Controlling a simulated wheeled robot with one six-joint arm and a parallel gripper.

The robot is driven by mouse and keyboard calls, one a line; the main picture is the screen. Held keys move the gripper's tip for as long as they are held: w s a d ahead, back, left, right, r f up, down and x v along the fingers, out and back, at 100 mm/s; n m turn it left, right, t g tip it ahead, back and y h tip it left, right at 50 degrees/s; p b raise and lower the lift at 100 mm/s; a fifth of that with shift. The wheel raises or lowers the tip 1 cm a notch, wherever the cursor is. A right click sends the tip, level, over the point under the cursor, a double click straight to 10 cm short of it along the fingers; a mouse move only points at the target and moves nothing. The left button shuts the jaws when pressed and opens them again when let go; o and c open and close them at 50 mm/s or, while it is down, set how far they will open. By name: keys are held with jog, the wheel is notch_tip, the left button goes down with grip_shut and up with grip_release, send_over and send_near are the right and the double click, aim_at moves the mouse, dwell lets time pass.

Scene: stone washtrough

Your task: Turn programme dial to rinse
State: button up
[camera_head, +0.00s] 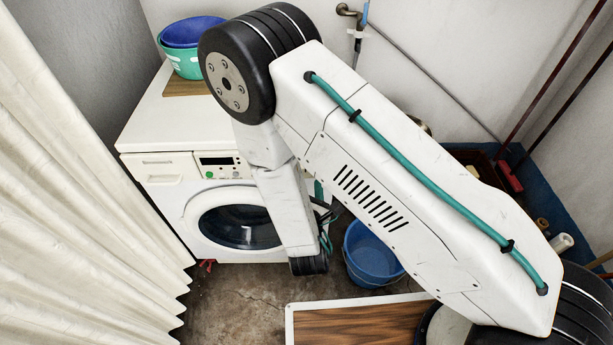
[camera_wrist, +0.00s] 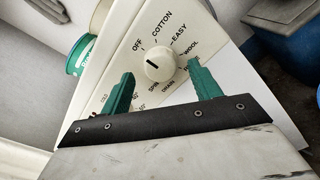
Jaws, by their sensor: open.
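The white washing machine (camera_head: 158,122) stands at the left in the head view, with its round door facing front. The programme dial (camera_wrist: 160,68) shows in the wrist view as a cream knob with a dark pointer mark towards the upper left, on the OFF side. Labels OFF, COTTON, EASY, WOOL, DRAIN and SPIN ring it; I cannot read RINSE. My gripper (camera_wrist: 161,71) is open, its teal fingers apart on either side of the dial in the picture. No contact is visible. My arm hides the dial in the head view.
Blue and green basins (camera_head: 187,62) stand on a board atop the machine. A cream curtain (camera_head: 70,190) hangs at the left. A blue bucket (camera_head: 372,254) stands on the floor right of the machine, and a wood-topped surface (camera_head: 345,324) lies in front.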

jog(key=shift+w, duration=1.05)
jog(key=c, duration=1)
jog(key=shift+m, duration=0.4)
jog(key=shift+a+f+m, duration=0.1)
jog(key=shift+f+m, duration=0.05)
jog(key=shift+m, duration=15.35)
